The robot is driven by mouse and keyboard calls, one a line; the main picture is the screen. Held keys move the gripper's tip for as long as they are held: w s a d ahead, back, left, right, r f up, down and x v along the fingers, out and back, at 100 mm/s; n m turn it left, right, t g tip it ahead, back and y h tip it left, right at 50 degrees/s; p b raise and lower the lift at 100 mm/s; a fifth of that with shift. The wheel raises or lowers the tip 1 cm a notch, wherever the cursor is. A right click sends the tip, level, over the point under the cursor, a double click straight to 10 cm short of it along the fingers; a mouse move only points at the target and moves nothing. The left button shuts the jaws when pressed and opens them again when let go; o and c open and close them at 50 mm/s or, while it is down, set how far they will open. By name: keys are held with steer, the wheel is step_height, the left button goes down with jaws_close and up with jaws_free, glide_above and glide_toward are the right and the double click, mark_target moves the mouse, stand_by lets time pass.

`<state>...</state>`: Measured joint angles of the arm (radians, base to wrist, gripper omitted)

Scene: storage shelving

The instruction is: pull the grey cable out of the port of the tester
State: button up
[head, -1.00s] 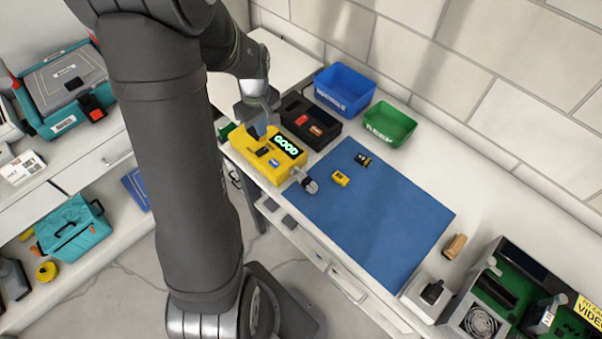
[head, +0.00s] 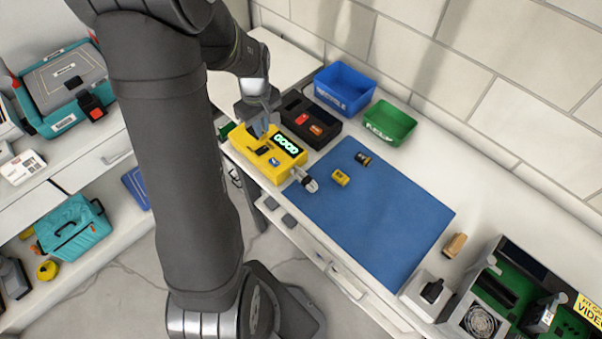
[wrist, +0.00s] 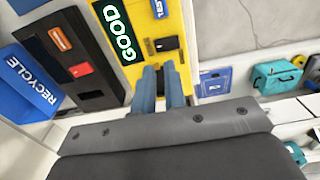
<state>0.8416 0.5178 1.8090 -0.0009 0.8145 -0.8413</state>
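The yellow tester (head: 262,170) lies at the left end of the bench, its display reading GOOD in green. It also shows in the wrist view (wrist: 183,72). A grey cable piece with a dark end (head: 304,179) sticks out at the tester's right end in the head view; I cannot tell how deep it sits in the port. My gripper (head: 264,128) points down over the far left part of the tester, away from that cable. In the wrist view its fingers (wrist: 162,72) stand a narrow gap apart, just beside a small black part on the tester, with nothing clearly held.
A black tray (head: 327,133) stands close behind the tester, with a blue RECYCLE bin (head: 345,88) and a green bin (head: 389,124) beyond. A blue mat (head: 370,225) with two small parts lies to the right, mostly clear. Opened equipment (head: 490,300) stands at far right.

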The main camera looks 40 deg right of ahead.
steer(key=o, duration=0.7)
steer(key=s, duration=0.1)
steer(key=s+d+r, duration=0.1)
steer(key=s, duration=0.1)
steer(key=shift+s+d+r, duration=0.15)
steer(key=shift+s+r, duration=0.1)
steer(key=shift+r, duration=0.1)
steer(key=shift+o, duration=0.5)
steer(key=s+d+r, duration=0.1)
steer(key=s+r, duration=0.2)
steer(key=s, duration=0.5)
steer(key=shift+s+r, duration=0.35)
steer(key=shift+s, duration=0.05)
glide_toward(316, 189)
steer(key=w+f, duration=0.2)
steer(key=f, duration=0.1)
steer(key=w+f, duration=0.1)
steer(key=f, duration=0.1)
steer(key=w+f, duration=0.2)
steer(key=f, duration=0.1)
steer(key=shift+w+d+f, duration=0.15)
steer(key=shift+w+f, duration=0.2)
steer(key=shift+c, duration=0.2)
steer(key=c, duration=1)
steer(key=shift+s, duration=2.55)
steer(key=shift+c, duration=0.2)
steer(key=shift+s, duration=0.2)
steer(key=shift+f, duration=0.75)
